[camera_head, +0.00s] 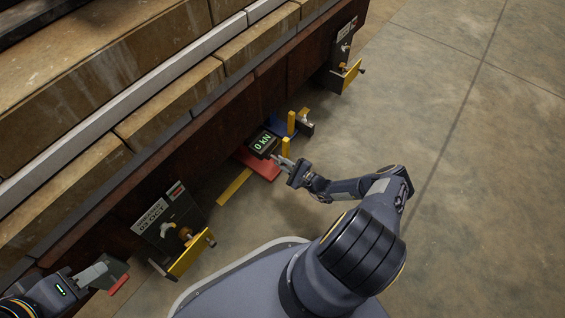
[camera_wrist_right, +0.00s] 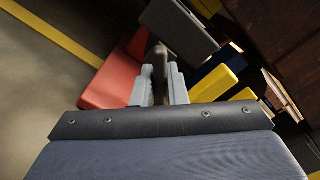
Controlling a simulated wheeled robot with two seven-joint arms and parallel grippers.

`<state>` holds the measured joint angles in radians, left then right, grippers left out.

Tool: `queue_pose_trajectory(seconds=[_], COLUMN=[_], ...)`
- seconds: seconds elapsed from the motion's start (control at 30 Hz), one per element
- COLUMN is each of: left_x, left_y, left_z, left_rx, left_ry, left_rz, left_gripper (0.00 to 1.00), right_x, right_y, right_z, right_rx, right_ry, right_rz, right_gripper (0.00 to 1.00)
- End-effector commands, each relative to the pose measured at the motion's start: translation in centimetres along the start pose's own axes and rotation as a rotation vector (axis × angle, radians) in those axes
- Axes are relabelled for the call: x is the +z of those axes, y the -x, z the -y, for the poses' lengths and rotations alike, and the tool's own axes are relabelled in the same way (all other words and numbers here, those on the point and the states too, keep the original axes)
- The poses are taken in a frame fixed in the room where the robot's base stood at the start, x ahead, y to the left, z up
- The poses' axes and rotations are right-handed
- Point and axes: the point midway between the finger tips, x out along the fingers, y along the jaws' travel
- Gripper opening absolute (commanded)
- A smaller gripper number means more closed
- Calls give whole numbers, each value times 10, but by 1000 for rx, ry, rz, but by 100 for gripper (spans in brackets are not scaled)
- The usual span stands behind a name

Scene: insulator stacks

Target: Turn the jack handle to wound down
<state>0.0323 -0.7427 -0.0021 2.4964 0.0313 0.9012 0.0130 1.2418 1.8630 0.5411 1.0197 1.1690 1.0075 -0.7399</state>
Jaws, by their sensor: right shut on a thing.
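The jack (camera_head: 258,163) sits on the floor below the long beam, with a red base, blue and yellow parts and a display reading 0 kN (camera_head: 263,143). My right gripper (camera_head: 282,163) is at the jack's near side. In the right wrist view, its pale fingers (camera_wrist_right: 160,82) are shut on a dark upright bar, the jack handle (camera_wrist_right: 160,62). The red base (camera_wrist_right: 112,80) and the back of the grey display box (camera_wrist_right: 180,28) are just beyond it. My left gripper (camera_head: 98,276) is at the lower left, and its opening is not clear.
The wood-and-steel stack (camera_head: 150,105) fills the upper left. Dark brackets with yellow plates stand along it, one at the near left (camera_head: 190,257) and one at the far right (camera_head: 352,76). A yellow floor strip (camera_head: 234,187) lies beside the jack. The concrete floor at right is clear.

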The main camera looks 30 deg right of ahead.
Motion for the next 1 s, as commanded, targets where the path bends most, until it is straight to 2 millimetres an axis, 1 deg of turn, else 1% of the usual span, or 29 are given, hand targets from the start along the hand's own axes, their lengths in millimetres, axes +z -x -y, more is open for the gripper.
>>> queue_pose_trajectory(seconds=[1.0], left_x=[-3], left_y=[7], left_z=[-3], left_rx=[0], left_ry=[0], left_rz=[0], left_gripper=[36], right_x=[-1], right_y=[1], right_z=[0], right_rx=[0], right_ry=[350], right_rz=[-3], right_gripper=[0])
